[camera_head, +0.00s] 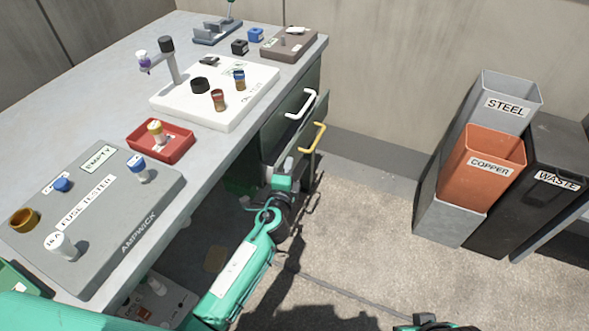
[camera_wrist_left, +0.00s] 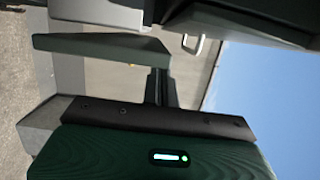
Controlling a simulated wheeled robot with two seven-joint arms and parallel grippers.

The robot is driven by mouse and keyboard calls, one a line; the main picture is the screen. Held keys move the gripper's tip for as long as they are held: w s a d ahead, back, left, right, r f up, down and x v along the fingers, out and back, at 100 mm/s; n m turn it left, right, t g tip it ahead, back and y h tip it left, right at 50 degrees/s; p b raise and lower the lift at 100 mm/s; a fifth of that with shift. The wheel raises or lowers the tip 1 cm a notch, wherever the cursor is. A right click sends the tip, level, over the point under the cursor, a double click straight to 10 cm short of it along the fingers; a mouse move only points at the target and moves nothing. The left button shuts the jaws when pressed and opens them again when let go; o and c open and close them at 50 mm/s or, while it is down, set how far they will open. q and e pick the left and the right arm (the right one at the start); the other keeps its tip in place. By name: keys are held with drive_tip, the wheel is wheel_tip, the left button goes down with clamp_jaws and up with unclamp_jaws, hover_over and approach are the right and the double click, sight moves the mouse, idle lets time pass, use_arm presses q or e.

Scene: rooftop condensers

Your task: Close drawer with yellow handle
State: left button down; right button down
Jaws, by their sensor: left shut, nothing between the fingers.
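The yellow handle (camera_head: 317,137) is on the lower drawer of the grey bench, below and right of the upper drawer's white handle (camera_head: 302,104). The lower drawer (camera_head: 285,143) appears to stand out from the bench; how far is hard to tell. My left gripper (camera_head: 289,165) is shut and empty, low beside the drawer and left of the yellow handle. I cannot tell whether it touches the drawer. In the left wrist view, the white handle (camera_wrist_left: 194,45) shows at the upper right, and a small bit of yellow (camera_wrist_left: 132,65) shows below a dark green slab. No right gripper fingers show.
The bench top (camera_head: 105,85) carries a fuse tester (camera_head: 115,215), a red tray (camera_head: 178,148) and a white board (camera_head: 245,105). Grey, orange (camera_head: 478,173) and black (camera_head: 555,145) bins stand at the right. The floor between bench and bins is open.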

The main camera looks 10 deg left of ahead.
use_arm(q)
drive_tip(key=shift+a, duration=0.15)
drive_tip(key=shift+w+a, duration=0.2)
drive_tip(key=shift+a, duration=0.4)
drive_tip(key=shift+w+a, duration=0.15)
drive_tip(key=shift+a, duration=0.4)
drive_tip(key=shift+d, duration=0.2)
